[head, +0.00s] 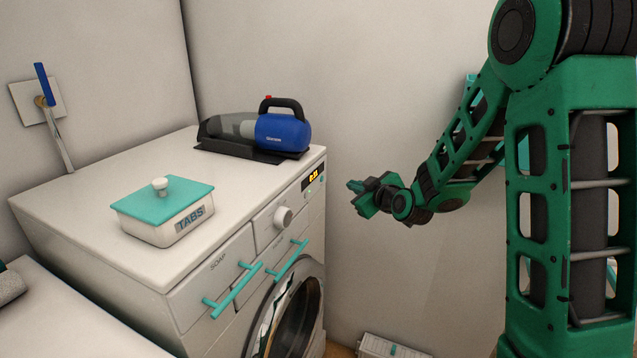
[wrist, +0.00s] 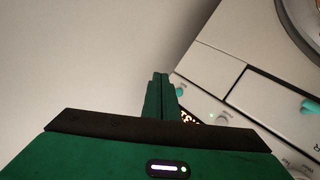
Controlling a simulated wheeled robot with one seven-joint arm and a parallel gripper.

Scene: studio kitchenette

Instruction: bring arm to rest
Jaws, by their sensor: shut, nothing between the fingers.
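My green arm reaches in from the right of the head view, bent at the elbow. My gripper (head: 354,186) is in the air to the right of the washing machine, apart from it, in front of the bare wall. In the wrist view its fingers (wrist: 160,80) are together with nothing between them. The washing machine's front panel shows behind and to the right of the fingers in the wrist view, tilted.
The washing machine (head: 90,225) carries a TABS box (head: 165,215) with a teal lid and a blue handheld vacuum (head: 282,132). Its round door (head: 290,315) seems ajar. Teal drawer handles (head: 235,290) stick out in front. A vent-like grey item (head: 390,346) is low by the wall.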

